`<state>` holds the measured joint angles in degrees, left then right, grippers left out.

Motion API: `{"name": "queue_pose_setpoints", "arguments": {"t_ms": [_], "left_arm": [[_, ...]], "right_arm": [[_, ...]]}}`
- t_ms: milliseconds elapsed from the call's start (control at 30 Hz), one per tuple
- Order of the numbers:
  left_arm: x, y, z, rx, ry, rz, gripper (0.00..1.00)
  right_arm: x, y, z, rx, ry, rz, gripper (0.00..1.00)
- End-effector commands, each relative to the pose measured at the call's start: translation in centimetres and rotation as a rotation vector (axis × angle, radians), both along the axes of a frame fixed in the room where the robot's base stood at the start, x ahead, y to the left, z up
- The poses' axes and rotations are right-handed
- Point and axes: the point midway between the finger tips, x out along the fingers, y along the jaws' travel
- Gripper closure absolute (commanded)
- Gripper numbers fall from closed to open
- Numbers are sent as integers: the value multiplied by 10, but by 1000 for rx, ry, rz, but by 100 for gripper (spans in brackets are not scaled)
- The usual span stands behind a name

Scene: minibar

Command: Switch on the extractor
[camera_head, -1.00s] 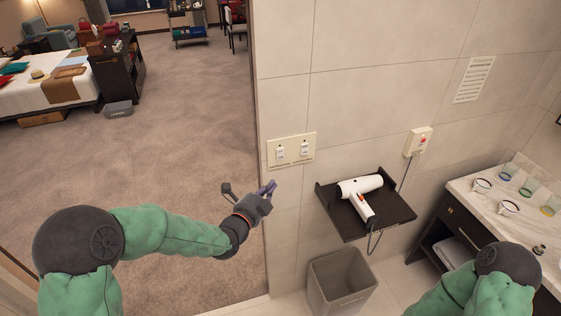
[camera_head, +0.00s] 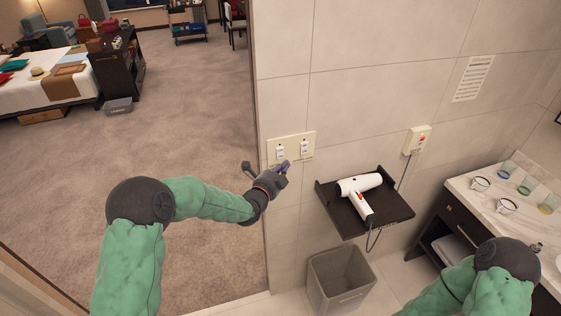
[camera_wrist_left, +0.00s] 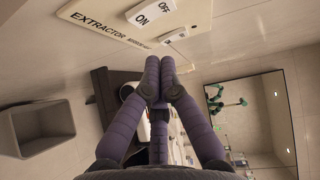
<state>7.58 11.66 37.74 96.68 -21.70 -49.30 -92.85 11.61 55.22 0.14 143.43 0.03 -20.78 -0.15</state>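A cream switch panel (camera_head: 309,137) on the tiled wall carries two white rocker switches. The extractor switch (camera_head: 280,153) is the left one; the other switch (camera_head: 304,147) is to its right. In the left wrist view the extractor switch (camera_wrist_left: 150,12) shows ON and OFF beside the word EXTRACTOR; I cannot tell which way it is pressed. My left gripper (camera_head: 284,166) is just below the panel, under the left switch. Its purple fingers (camera_wrist_left: 160,75) are together and empty, apparently apart from the switch. My right gripper is out of view; only part of that arm shows.
A dark wall shelf (camera_head: 392,205) with a white hair dryer (camera_head: 360,187) is right of the panel. A grey bin (camera_head: 340,282) stands below. A socket (camera_head: 417,139) and a counter with glasses are further right. The doorway to the carpeted room is left.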

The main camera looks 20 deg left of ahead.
Motion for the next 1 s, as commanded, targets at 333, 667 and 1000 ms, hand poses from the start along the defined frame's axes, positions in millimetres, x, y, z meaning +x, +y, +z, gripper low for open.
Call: {"name": "queue_pose_setpoints", "arguments": {"t_ms": [333,667,1000], "left_arm": [[23,17,-3,0,0,2,100],[23,17,-3,0,0,1,100],[27,20,-10,26,-41,1,100]], "right_arm": [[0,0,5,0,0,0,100],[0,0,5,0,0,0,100],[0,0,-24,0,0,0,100]]}}
